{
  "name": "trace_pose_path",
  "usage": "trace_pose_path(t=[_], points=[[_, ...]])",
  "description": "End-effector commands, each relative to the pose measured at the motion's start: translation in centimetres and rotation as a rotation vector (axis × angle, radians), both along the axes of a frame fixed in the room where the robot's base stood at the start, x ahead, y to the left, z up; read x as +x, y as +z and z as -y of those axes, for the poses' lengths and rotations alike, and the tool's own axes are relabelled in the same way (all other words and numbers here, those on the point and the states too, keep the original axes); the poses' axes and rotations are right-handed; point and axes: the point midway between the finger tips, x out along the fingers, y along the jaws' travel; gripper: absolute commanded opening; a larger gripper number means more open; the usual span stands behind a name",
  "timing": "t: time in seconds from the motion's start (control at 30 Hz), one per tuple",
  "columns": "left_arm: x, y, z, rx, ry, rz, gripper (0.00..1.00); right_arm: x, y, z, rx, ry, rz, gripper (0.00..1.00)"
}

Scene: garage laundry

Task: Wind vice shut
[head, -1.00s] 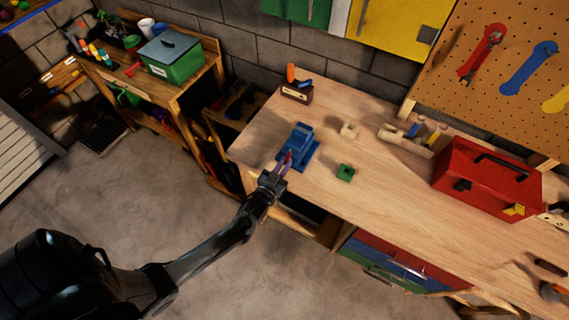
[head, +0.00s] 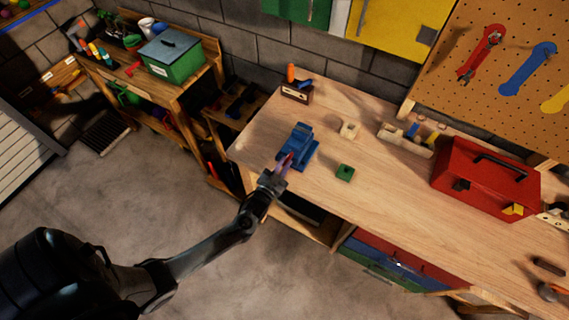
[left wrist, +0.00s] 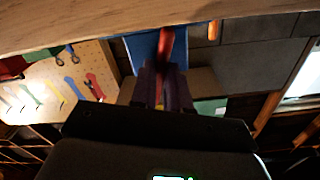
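The blue vice (head: 298,143) stands on the wooden workbench near its front left corner. Its red handle (head: 286,158) points out toward the front edge. My left gripper (head: 282,166) reaches up to the handle from the front, with its purple-tinted fingers close together on either side of it. In the left wrist view the red handle (left wrist: 167,45) runs down between the dark fingers (left wrist: 163,85), with the blue vice body (left wrist: 142,48) behind. The fingers look shut on the handle. The jaw gap is too small to judge. My right gripper is not in view.
A green block (head: 345,173) and a pale block (head: 349,130) sit right of the vice. A small wooden box (head: 297,93) with tools stands behind it. A red toolbox (head: 484,178) is farther right. The bench between is mostly clear.

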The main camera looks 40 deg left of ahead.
Motion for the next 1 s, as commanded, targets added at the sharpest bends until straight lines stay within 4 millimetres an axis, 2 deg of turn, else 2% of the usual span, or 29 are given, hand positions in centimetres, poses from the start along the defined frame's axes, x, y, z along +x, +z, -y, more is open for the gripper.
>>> trace_pose_path(t=[0.03,0.17,0.57,0.67,1.0], points=[[-0.2,-0.3,0.0,0.002,0.001,-0.006,0.23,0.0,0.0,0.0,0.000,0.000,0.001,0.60],[-0.2,-0.2,0.0,0.000,0.000,-0.004,0.40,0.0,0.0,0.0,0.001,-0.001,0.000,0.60],[-0.7,-0.2,0.1,-0.001,0.000,-0.003,0.40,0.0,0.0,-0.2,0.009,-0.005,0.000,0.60],[-1.8,-0.2,0.3,-0.001,0.000,-0.004,0.40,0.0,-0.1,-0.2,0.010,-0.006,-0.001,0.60],[-7.4,-0.3,1.5,-0.002,0.001,-0.005,0.40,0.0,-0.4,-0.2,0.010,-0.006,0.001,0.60]])
